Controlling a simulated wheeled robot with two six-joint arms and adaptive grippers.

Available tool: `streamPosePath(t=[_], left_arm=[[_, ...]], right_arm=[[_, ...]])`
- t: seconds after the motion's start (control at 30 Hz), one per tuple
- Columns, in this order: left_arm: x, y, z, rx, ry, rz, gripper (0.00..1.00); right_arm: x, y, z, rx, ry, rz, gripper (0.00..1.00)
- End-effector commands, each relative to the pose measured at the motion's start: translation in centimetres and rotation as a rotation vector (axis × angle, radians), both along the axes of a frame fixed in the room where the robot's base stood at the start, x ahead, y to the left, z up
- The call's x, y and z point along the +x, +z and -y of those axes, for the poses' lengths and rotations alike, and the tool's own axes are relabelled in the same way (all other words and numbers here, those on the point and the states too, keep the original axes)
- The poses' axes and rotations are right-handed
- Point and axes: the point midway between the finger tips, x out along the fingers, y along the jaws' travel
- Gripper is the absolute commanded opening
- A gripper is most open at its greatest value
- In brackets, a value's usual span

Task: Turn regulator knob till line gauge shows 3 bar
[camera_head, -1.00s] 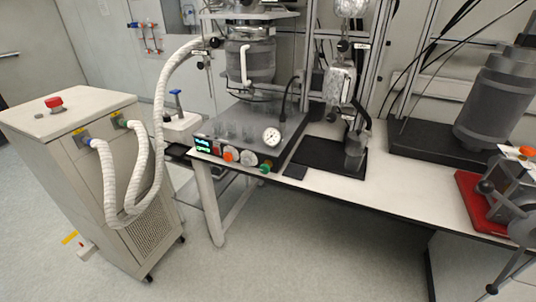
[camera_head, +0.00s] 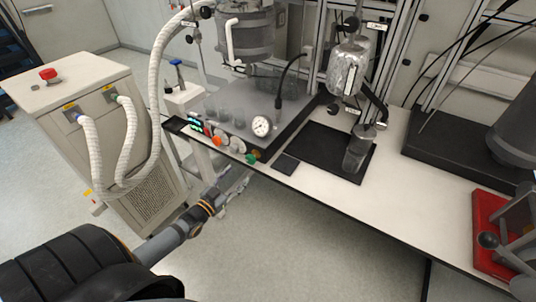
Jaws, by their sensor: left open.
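The round white dial gauge (camera_head: 261,126) stands at the front right of the grey control unit (camera_head: 283,117) on the bench; its needle is too small to read. On the unit's front face are an orange knob (camera_head: 217,140), a pale round knob (camera_head: 237,145) and a green knob (camera_head: 251,158). I cannot tell which one is the regulator. My left gripper (camera_head: 238,187) is open and empty, in front of and below the bench's front edge, apart from the knobs. My right gripper is not in view.
A beige cabinet (camera_head: 98,142) with white hoses stands at the left. A black tray (camera_head: 322,153) holding a beaker (camera_head: 358,150) is right of the unit. A red-based device (camera_head: 492,225) sits at the far right. The white bench top (camera_head: 415,190) between them is clear.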

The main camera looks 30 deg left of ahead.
Motion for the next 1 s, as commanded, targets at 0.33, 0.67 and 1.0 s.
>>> streamPosePath(t=[0.33, 0.67, 1.0], left_arm=[[4.4, -0.5, 0.3, -0.001, 0.003, 0.002, 0.64], [9.8, -0.2, 0.7, 0.001, 0.003, -0.001, 0.64], [10.4, -0.3, 0.8, 0.000, 0.003, -0.005, 0.64]], right_arm=[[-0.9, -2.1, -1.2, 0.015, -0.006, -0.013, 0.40], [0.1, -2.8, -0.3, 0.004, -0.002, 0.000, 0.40], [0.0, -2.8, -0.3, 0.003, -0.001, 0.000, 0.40]])
